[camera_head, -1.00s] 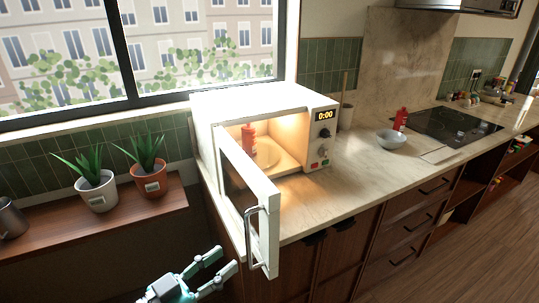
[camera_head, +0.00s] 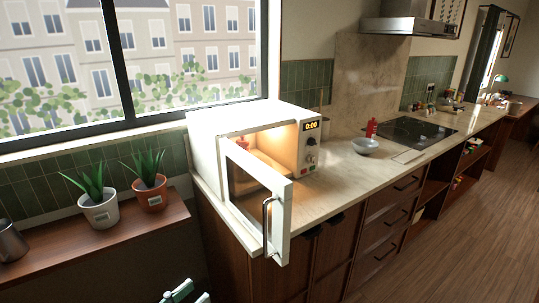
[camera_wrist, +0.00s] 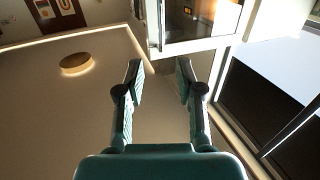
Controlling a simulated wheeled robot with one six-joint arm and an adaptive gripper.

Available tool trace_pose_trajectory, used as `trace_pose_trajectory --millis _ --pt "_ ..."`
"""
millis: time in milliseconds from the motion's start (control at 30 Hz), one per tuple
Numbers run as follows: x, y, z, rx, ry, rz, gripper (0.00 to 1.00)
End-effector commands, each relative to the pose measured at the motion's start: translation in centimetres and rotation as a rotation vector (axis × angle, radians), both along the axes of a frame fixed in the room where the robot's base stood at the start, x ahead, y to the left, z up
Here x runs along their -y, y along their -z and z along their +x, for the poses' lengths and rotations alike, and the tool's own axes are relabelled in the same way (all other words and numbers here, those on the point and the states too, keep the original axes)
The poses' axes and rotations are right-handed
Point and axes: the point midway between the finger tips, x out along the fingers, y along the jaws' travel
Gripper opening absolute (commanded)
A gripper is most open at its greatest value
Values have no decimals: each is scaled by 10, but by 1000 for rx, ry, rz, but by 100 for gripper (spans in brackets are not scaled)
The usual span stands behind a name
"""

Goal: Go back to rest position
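My gripper (camera_wrist: 158,72) is open and empty in the wrist view, its two fingers spread apart. In the head view only the tip of my gripper (camera_head: 186,293) shows at the bottom edge. It is in front of the counter, below and to the left of the open microwave door (camera_head: 280,222). The white microwave (camera_head: 205,120) stands on the counter with its light on and its display at 0:00. A red object (camera_head: 243,143) shows inside it, mostly hidden by the door.
The door juts out past the counter edge. Two potted plants (camera_head: 99,213) (camera_head: 151,196) and a metal cup (camera_head: 12,241) stand on the wooden shelf at left. A white bowl (camera_head: 365,147) and red bottle (camera_head: 371,128) stand beside the cooktop (camera_head: 415,131). The floor at right is clear.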

Motion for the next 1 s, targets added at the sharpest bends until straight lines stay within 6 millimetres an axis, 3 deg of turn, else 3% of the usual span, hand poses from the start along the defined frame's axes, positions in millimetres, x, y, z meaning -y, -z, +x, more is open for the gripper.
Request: trace_pose_trajectory --millis 367,567,767,1000 --pt "23 36 17 -63 -63 -75 37" --pt "45 68 29 -119 -123 -137 37" --pt "81 118 38 -208 -212 -215 37" --pt "143 200 29 -353 -378 -302 37"
